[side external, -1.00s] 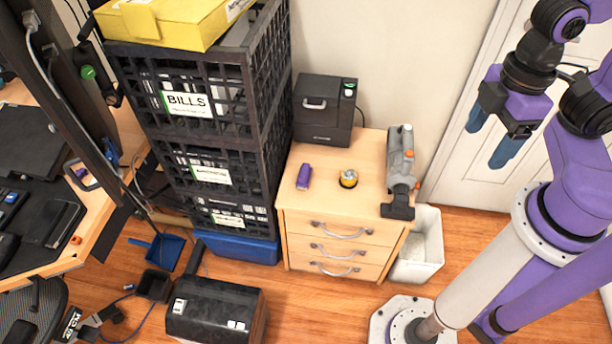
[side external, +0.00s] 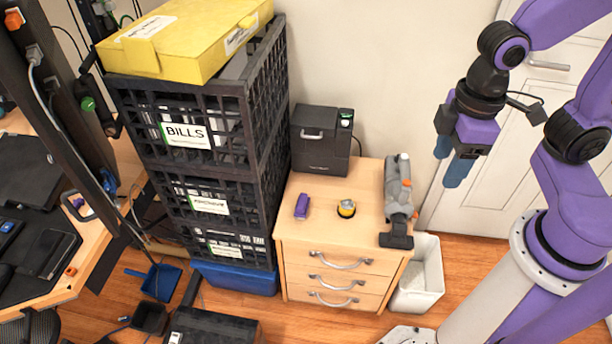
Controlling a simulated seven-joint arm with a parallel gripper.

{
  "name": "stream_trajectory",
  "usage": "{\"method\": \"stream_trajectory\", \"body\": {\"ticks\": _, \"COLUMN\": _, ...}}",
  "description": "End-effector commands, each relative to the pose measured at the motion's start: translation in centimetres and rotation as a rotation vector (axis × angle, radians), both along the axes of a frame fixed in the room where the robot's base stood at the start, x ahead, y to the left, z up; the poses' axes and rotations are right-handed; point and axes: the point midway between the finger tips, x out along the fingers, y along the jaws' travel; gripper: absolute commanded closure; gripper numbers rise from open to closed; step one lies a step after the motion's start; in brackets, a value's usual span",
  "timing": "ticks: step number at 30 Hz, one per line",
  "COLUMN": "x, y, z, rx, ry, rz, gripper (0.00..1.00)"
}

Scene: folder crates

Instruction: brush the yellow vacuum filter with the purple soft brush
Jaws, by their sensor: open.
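The purple soft brush (side external: 302,206) lies on the left part of the wooden drawer cabinet's top (side external: 322,226). The yellow vacuum filter (side external: 346,208) sits to its right on the same top, with a dark ring around its base and a pale upper face. The two are apart. My gripper (side external: 449,166), with blue fingers pointing down, is in the air to the right of the cabinet, above and beyond the grey vacuum. It is open and empty, and touches neither the brush nor the filter.
A grey handheld vacuum (side external: 398,204) lies along the cabinet's right edge, between my gripper and the filter. A black box (side external: 320,140) stands at the back. Stacked black crates (side external: 262,140) rise on the left, with a yellow folder box (side external: 180,40) on top. A white bin (side external: 424,270) stands at right.

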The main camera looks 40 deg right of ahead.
Motion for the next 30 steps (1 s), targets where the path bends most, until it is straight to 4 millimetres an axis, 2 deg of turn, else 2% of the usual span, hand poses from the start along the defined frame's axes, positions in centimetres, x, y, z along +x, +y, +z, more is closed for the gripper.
{"method": "stream_trajectory", "body": {"ticks": 1, "x": 1.7, "y": 1.1, "z": -0.4, "rx": -0.008, "ry": -0.002, "rz": -0.063, "gripper": 0.4}}
{"method": "stream_trajectory", "body": {"ticks": 6, "x": 7.4, "y": 4.2, "z": -1.7, "rx": -0.011, "ry": -0.023, "rz": -0.287, "gripper": 0.4}}
{"method": "stream_trajectory", "body": {"ticks": 15, "x": 17.2, "y": 8.1, "z": -5.9, "rx": -0.013, "ry": -0.057, "rz": -0.673, "gripper": 0.4}}
{"method": "stream_trajectory", "body": {"ticks": 22, "x": 24.0, "y": 9.5, "z": -10.4, "rx": -0.009, "ry": -0.08, "rz": -0.964, "gripper": 0.4}}
{"method": "stream_trajectory", "body": {"ticks": 30, "x": 30.4, "y": 9.1, "z": -17.1, "rx": 0.0, "ry": -0.104, "rz": -1.302, "gripper": 0.4}}
